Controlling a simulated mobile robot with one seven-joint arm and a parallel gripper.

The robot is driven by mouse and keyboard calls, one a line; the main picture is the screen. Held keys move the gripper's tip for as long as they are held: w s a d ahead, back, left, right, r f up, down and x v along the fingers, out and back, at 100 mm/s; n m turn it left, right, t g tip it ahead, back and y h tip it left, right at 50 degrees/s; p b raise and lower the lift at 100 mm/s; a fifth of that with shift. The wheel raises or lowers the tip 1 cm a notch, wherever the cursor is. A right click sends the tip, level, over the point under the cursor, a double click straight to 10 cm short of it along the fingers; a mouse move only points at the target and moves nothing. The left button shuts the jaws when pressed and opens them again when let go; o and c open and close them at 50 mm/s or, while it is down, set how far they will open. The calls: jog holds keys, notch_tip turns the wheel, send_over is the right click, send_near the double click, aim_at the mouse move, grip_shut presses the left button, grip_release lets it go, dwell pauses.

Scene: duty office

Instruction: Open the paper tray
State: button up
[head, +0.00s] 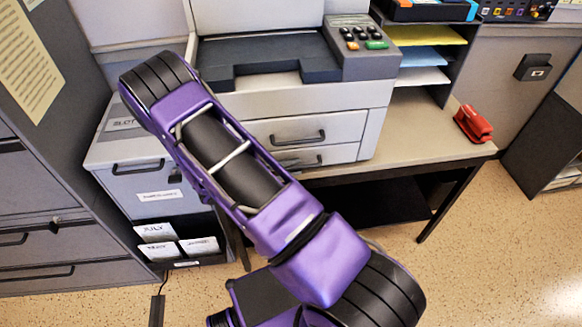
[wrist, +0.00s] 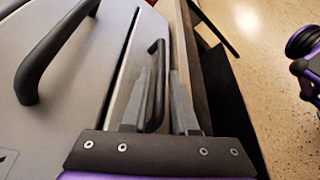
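The printer (head: 300,100) has two front drawers. The deeper upper drawer (head: 345,128) has a dark bar handle (head: 297,137), which also shows large at the left of the wrist view (wrist: 50,55). The thin lower paper tray (head: 340,154) sits below it, looks closed, and is partly hidden by my arm. In the wrist view the lower tray's dark handle (wrist: 155,85) stands between the two grey fingers of my gripper (wrist: 160,88). The fingers are apart, one on each side of the handle. Whether they touch it is unclear. My arm hides most of the gripper in the head view.
The printer stands on a desk (head: 430,140) with a red stapler (head: 472,124) and a paper sorter (head: 418,57) at right. Grey cabinets (head: 50,190) stand at left. The speckled floor (head: 480,240) is open at front right.

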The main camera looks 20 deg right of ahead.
grip_shut()
dwell(1.4)
